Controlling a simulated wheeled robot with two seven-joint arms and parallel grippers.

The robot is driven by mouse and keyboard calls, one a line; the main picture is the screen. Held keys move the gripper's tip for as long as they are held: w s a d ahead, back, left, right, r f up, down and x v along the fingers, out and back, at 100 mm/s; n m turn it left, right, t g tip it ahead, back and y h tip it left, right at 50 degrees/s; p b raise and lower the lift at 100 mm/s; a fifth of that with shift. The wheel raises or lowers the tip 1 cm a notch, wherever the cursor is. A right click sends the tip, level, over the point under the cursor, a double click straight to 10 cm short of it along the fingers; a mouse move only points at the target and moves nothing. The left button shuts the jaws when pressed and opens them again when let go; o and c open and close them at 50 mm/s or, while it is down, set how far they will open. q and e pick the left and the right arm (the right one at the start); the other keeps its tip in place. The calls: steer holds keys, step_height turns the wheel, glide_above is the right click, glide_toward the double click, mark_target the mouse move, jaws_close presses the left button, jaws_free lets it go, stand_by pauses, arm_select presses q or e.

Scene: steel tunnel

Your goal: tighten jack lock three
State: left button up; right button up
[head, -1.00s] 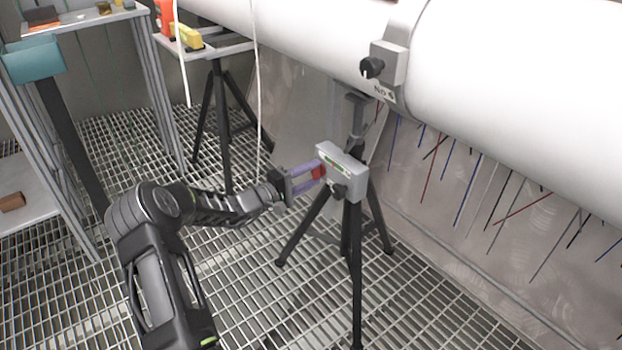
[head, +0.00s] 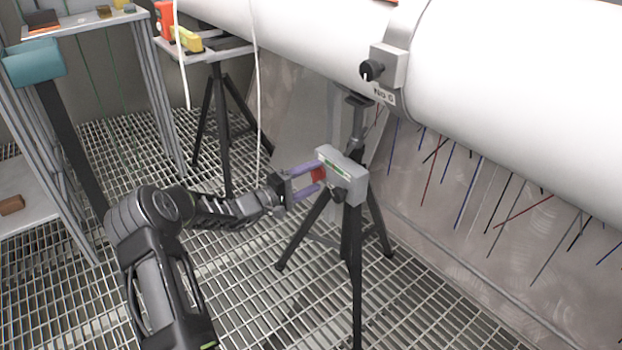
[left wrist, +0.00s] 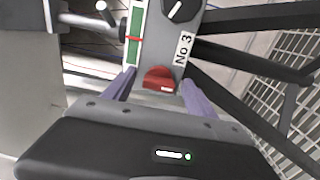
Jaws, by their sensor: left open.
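The grey jack head (head: 345,178) sits on top of a black tripod. In the left wrist view its plate (left wrist: 160,50) carries the label "No 3" (left wrist: 183,48), a red knob (left wrist: 159,78), a black dial (left wrist: 181,9) with a white pointer line, and a green strip (left wrist: 138,30) with a red mark. My left gripper (head: 318,177) is open, with its purple fingers pointing at the jack head. In the left wrist view the fingers (left wrist: 158,86) stand on either side of the red knob, apart from it. My right gripper is out of view.
A large white pipe (head: 530,90) with a clamp, a black knob (head: 371,70) and a label runs above the jack. A second tripod stand (head: 218,55) holds a yellow item (head: 188,40). Shelving (head: 160,90) stands at left. The floor is open grating.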

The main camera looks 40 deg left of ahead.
arm_select(q)
steer(key=p+v, duration=0.1)
steer(key=v, duration=0.6)
steer(key=shift+s+p, duration=0.35)
steer(key=shift+a, duration=0.15)
